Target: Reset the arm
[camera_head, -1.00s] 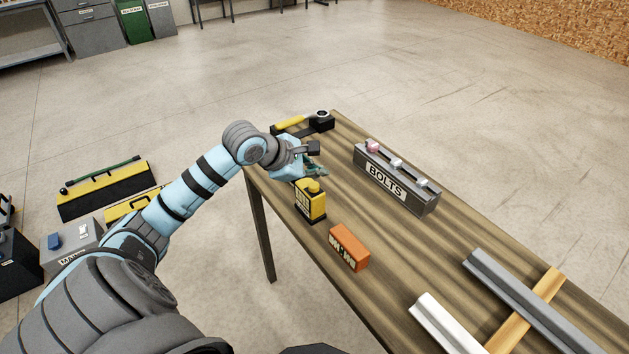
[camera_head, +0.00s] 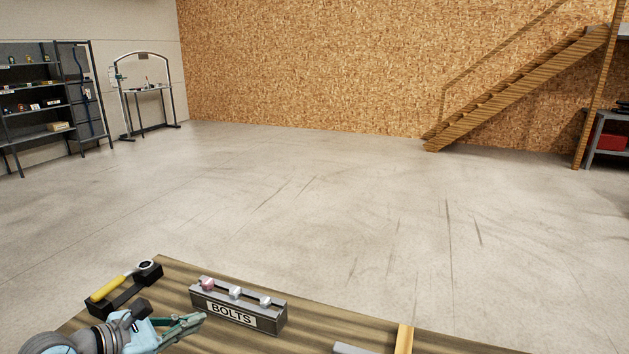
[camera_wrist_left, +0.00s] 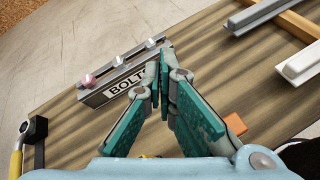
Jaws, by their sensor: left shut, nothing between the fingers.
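My left arm comes in at the bottom left of the head view. Its gripper (camera_head: 196,320) is over the wooden table (camera_head: 172,272), just in front of the grey BOLTS rack (camera_head: 268,318). In the left wrist view the green-padded fingers (camera_wrist_left: 171,62) meet at the tips with nothing between them. They overlap the right end of the BOLTS rack (camera_wrist_left: 103,94) in that picture; I cannot tell the gap. My right gripper is in neither view.
A yellow-handled tool (camera_head: 108,289) lies on a black stand at the table's far left corner. An orange block (camera_wrist_left: 235,124) shows partly behind the fingers. Grey and white bars (camera_wrist_left: 262,12) cross a wooden strip (camera_wrist_left: 296,24). Open floor (camera_head: 330,220) lies beyond the table.

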